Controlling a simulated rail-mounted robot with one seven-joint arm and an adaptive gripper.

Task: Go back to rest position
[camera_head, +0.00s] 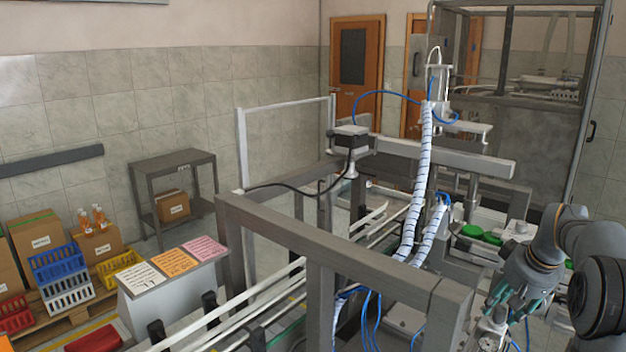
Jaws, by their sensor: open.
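My arm comes in at the right edge, with its dark, rounded joints in front of the machine. My gripper (508,302) points down at the lower right, beside the cap feeder. Its greenish fingers are small and partly hidden, and I see nothing held between them. The cap feeder's grey frame (325,250) fills the middle and lower right. Green round parts (473,231) lie on the feeder behind my gripper.
White corrugated hoses (423,185) and blue tubes hang over the frame close to my arm. A tall glazed enclosure (525,60) stands behind. On the left are a sign stand (150,300), crates (60,280), boxes and a grey shelf table (172,162).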

